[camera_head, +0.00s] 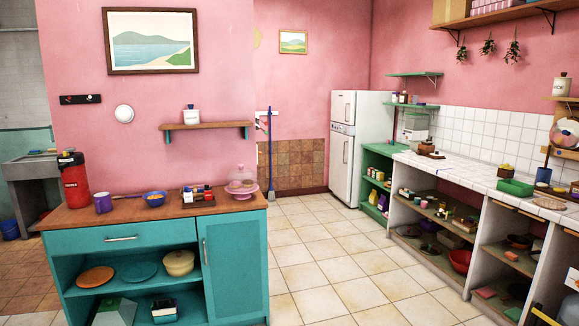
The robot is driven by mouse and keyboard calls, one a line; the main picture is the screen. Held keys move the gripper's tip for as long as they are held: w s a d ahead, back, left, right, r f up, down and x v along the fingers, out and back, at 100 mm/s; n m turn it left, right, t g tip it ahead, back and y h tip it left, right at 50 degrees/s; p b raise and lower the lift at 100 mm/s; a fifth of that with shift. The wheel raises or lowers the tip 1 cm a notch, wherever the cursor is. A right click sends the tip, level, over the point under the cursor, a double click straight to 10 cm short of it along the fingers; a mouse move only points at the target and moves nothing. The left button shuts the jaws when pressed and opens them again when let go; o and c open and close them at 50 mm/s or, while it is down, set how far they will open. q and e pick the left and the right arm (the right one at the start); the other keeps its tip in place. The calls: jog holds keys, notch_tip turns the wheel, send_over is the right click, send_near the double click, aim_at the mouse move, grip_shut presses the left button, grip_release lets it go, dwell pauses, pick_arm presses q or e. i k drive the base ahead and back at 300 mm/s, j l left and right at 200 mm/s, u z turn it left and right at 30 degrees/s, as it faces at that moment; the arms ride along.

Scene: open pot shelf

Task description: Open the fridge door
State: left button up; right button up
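A white two-door fridge (350,150) stands at the back, against the pink wall, in the camera_head view. It has a small upper door (342,107) and a taller lower door (341,167). Both doors look closed. The lower door has a thin vertical handle (346,152) near its right edge. The fridge is far from me across the room. Neither of my grippers shows in this view.
A teal cabinet with a wooden top (150,214) stands close at the left. An open shelf counter with a white tiled top (468,175) runs along the right. Bare tiled floor (327,240) between them leads toward the fridge. A blue-handled broom (270,150) leans by the back wall.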

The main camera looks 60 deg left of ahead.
aim_at(341, 146)
jog(key=u, duration=1.65)
